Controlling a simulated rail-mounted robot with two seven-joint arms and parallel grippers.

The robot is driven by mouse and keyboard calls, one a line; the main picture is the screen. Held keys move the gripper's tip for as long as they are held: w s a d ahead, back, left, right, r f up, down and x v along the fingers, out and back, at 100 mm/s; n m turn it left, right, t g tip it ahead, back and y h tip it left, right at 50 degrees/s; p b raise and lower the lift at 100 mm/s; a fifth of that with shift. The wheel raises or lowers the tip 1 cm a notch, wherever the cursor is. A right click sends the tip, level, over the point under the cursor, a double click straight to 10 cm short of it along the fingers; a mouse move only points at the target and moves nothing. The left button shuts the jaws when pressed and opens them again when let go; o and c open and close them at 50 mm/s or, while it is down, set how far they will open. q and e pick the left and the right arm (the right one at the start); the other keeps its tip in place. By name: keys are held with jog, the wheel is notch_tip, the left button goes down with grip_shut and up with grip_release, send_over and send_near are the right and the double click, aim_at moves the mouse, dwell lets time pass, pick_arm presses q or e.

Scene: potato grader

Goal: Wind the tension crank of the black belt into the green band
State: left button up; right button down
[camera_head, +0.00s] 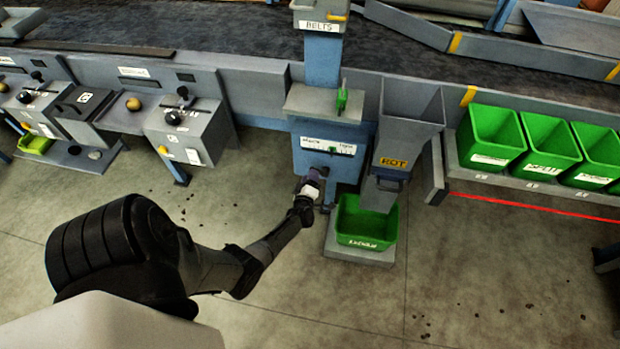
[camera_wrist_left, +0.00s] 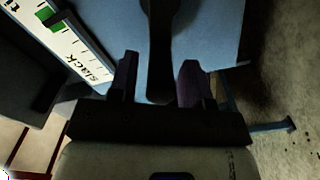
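The blue tension box (camera_head: 310,165) stands under the belt's near edge. Its white scale (camera_head: 316,146) has a green patch near the middle; the scale also shows in the left wrist view (camera_wrist_left: 75,42) with the word "slack". My left gripper (camera_head: 318,176) is at the front of the box, below the scale. In the left wrist view my left gripper (camera_wrist_left: 160,82) has its two fingers apart, with a dark bar (camera_wrist_left: 160,45), seemingly the crank handle, between them and a gap on each side. My right gripper is not in view.
A green bin (camera_head: 365,240) stands on a low ledge just right of the gripper, under the grey ROT chute (camera_head: 408,125). A green handle (camera_head: 341,98) stands above the box. More green bins (camera_head: 490,140) line the right. The floor in front is free.

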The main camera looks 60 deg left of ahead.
pick_arm(q)
jog(key=shift+o, duration=0.4)
jog(key=shift+s+d, duration=0.1)
jog(key=shift+s+d, duration=0.15)
jog(key=shift+d, duration=0.1)
jog(key=p+v, duration=0.4)
jog(key=v, duration=0.9)
